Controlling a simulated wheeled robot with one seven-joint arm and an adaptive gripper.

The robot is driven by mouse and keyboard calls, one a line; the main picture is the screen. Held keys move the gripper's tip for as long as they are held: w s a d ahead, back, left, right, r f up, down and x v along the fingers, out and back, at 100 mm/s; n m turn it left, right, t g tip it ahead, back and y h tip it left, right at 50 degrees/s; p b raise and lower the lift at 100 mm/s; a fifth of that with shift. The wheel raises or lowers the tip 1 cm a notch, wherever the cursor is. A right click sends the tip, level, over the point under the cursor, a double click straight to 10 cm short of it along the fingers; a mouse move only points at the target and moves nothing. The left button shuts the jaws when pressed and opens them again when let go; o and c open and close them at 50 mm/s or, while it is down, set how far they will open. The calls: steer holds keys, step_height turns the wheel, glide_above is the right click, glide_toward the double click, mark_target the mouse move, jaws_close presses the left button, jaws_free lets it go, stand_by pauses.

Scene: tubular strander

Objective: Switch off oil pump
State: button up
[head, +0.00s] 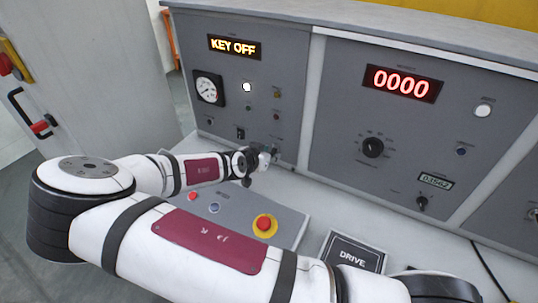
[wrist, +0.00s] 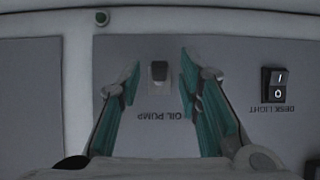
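The oil pump switch (wrist: 158,71) is a small dark lever with a pale top on a grey panel in the wrist view. Its OIL PUMP label reads upside down there. I cannot tell its on or off position. My gripper (wrist: 160,73) is open and empty. Its two teal-padded fingers stand on either side of the switch, with gaps visible on both sides. In the head view my gripper (head: 266,158) is close to the lower part of the left panel, and the oil pump switch is not clearly visible there.
A black DESK LIGHT rocker (wrist: 278,85) sits right of the fingers in the wrist view. The head view shows a KEY OFF display (head: 234,46), a gauge (head: 208,88), a red-and-yellow stop button (head: 265,224) on the desk box, and a DRIVE sign (head: 353,254).

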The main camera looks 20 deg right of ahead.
steer(key=v, duration=1.2)
stand_by(0.5)
steer(key=shift+s+f, duration=0.1)
